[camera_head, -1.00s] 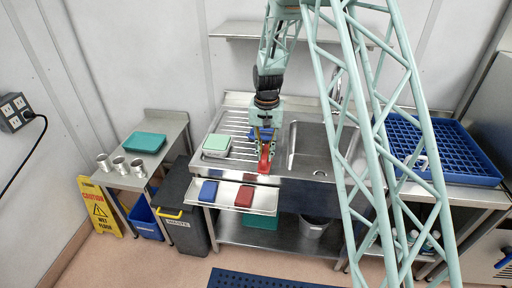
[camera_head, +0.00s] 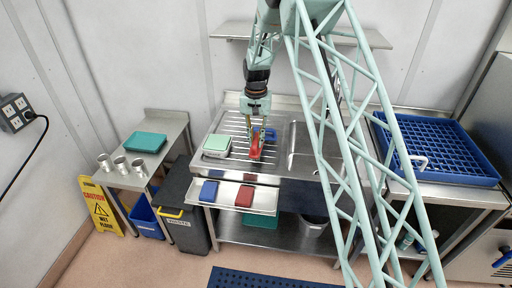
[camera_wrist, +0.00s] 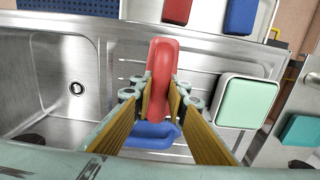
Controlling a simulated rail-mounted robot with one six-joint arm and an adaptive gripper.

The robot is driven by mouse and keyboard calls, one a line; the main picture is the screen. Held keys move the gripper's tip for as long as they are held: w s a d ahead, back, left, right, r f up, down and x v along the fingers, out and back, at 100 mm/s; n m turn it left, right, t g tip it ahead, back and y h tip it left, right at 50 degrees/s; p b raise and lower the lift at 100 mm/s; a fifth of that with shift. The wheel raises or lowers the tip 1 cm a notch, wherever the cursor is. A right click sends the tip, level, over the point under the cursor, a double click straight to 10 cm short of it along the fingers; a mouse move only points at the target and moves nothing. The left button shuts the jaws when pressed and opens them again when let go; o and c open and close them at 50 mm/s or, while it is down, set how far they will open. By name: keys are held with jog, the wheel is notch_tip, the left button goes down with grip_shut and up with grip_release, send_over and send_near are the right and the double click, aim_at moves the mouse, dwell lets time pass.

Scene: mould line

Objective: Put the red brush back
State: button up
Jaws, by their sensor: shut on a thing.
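The red brush (camera_head: 256,151) is in my gripper (camera_head: 259,134), over the ribbed drainboard (camera_head: 230,127) left of the sink basin. In the wrist view the red brush (camera_wrist: 162,62) stands out beyond the two yellow-faced fingers of my gripper (camera_wrist: 160,98), which are shut on it. A blue brush-like thing (camera_head: 268,133) lies on the drainboard just behind it. It also shows in the wrist view (camera_wrist: 150,134), partly hidden by the fingers. Whether the red brush touches the drainboard is unclear.
A front shelf (camera_head: 265,201) holds a blue block (camera_head: 208,191) and a red block (camera_head: 244,195). A green-topped white box (camera_head: 216,145) sits on the drainboard's left. The sink basin (camera_head: 308,150) is to the right. A blue rack (camera_head: 440,150) stands farther right.

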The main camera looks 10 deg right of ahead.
jog(key=shift+f, duration=0.1)
jog(key=shift+f, duration=1.7)
jog(key=shift+f, duration=0.3)
jog(key=o, duration=0.8)
jog(key=shift+r, duration=0.2)
notch_tip(320, 180, up, 12)
jog(key=shift+r, duration=0.15)
dwell(0.5)
